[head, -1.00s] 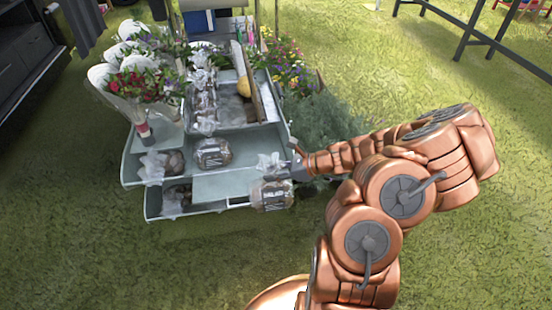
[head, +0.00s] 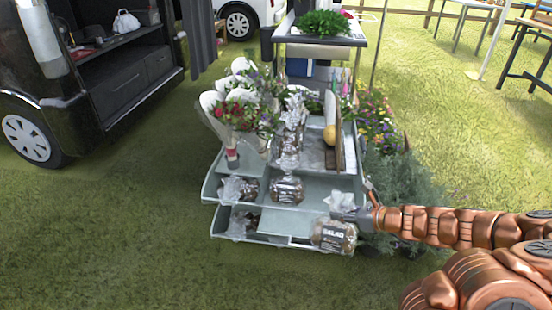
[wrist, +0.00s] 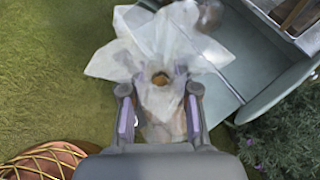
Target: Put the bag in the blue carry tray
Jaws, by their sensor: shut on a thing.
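A clear bag with a dark label and white lettering (head: 334,236) hangs from my gripper (head: 352,213). The wrist view shows my gripper (wrist: 159,92) shut on the gathered clear top of the bag (wrist: 160,45), with one finger on each side. A pale blue-grey tiered tray (head: 318,189) stands on the grass. The bag is at the front right end of its lowest tier, covering that corner; I cannot tell whether they touch. In the wrist view the tray (wrist: 228,75) is beside the bag, to the right.
Other bags sit in the tiers, one at the middle (head: 287,190) and one at the left (head: 238,189). Wrapped bouquets (head: 240,112) stand at the back left. Leafy plants (head: 395,180) crowd the right side. Grass in front is clear. A dark vehicle (head: 100,70) stands left.

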